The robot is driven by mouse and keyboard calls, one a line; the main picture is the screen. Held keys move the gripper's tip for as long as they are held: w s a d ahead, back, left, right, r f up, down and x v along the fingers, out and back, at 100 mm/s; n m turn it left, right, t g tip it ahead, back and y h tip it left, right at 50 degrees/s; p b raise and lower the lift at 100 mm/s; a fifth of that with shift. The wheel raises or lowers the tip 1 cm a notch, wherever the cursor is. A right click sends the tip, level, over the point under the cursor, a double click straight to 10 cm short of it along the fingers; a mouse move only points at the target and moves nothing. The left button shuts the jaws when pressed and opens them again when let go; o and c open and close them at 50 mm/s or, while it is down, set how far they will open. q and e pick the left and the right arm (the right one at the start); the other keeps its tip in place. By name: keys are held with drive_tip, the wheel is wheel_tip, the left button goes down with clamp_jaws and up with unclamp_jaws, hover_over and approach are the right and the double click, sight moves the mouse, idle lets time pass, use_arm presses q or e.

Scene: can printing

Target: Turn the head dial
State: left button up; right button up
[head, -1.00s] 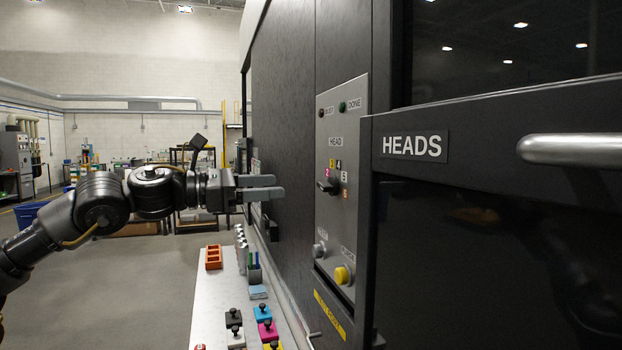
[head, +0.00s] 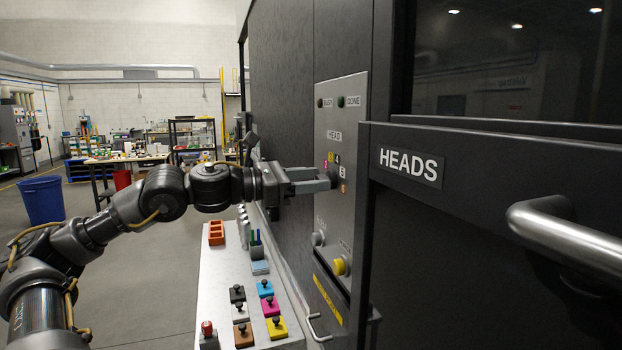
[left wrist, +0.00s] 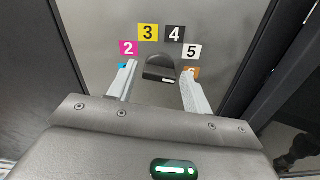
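The head dial (left wrist: 160,68) is a black knob on a grey panel, ringed by numbered coloured labels; the 2, 3, 4 and 5 labels read clearly in the left wrist view. My left gripper (left wrist: 157,80) is open, its two fingers on either side of the dial with gaps between. In the head view my left gripper (head: 318,180) reaches the control panel (head: 347,108) from the left, and its fingers hide most of the dial. The dial's white mark points to the lower right, towards the 5 and the orange label. My right gripper is in neither view.
Below the dial are a grey button (head: 318,239) and a yellow button (head: 341,265). The HEADS door (head: 440,230) with a metal handle (head: 570,235) juts out at right.

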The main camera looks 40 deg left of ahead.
use_arm(q)
drive_tip(key=c, duration=0.7)
drive_tip(key=shift+w+a+f+n+b, duration=0.15)
drive_tip(key=shift+n+b, duration=0.9)
drive_tip(key=shift+n, duration=4.85)
drive_tip(key=shift+s+a+f+n+b, duration=0.1)
drive_tip(key=shift+n+b, duration=0.9)
drive_tip(key=shift+n, duration=4.9)
